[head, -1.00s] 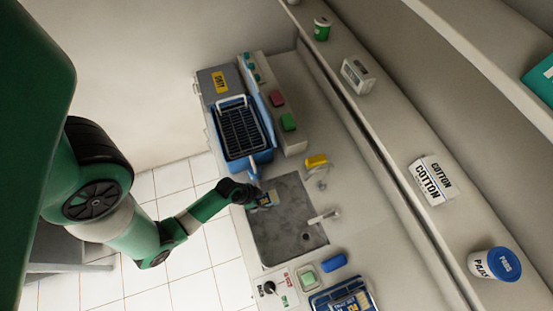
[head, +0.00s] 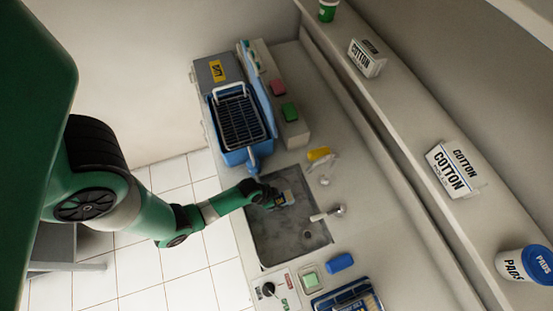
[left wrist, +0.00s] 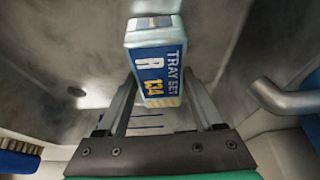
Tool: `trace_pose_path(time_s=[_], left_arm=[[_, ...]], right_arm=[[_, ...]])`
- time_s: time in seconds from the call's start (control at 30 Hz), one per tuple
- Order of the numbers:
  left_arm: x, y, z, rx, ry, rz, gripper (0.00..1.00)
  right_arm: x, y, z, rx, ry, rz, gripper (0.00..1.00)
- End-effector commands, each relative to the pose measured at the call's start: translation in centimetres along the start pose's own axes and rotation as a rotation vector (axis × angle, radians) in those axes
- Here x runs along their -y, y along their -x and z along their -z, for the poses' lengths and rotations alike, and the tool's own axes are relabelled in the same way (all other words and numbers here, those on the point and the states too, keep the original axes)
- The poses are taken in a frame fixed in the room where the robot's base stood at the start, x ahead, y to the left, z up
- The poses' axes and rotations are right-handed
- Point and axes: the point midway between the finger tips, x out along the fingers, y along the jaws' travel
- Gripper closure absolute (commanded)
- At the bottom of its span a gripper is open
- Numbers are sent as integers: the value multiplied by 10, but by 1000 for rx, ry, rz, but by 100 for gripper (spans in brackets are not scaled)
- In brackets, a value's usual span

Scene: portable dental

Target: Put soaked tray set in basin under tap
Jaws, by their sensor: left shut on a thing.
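A tray set (left wrist: 158,80) with a blue label reading "TRAY SET R 134" is between the fingers of my left gripper (left wrist: 160,105) in the left wrist view. The gripper is shut on it. In the head view the tray set (head: 284,198) is over the upper part of the grey basin (head: 275,235), at the end of my left arm. Whether it touches the basin floor I cannot tell. The tap (head: 328,213) reaches over the basin from its right side, and it also shows at the right in the left wrist view (left wrist: 285,98). My right gripper is out of view.
A blue tub with a dark rack (head: 240,122) stands beyond the basin. A yellow item (head: 318,154) lies near the basin's upper edge. A blue item (head: 340,262), a green-topped dish (head: 309,280) and a blue tray (head: 345,300) lie on the near counter. The basin's lower part is clear.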

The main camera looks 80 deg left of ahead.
Motion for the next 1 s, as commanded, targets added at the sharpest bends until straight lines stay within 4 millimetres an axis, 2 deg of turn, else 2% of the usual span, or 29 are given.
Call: trace_pose_path(time_s=[0.1, 0.13, 0.27, 0.53, 0.67, 0.8, 1.0], left_arm=[[0, -4, -2, 0, 0, 0, 100], [0, -2, -1, 1, 0, 0, 26], [0, -2, -1, 1, 0, 0, 3], [0, -2, -1, 1, 0, 0, 2], [0, 8, 0, 0, 0, 0, 2], [0, 36, 1, 0, 1, 1, 2], [0, 91, 3, 2, 2, 0, 2]], right_arm=[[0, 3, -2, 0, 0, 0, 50], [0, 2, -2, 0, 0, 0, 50], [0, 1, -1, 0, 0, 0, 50], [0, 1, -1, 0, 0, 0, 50], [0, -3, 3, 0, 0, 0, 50], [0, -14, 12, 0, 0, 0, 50], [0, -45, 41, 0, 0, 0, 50]])
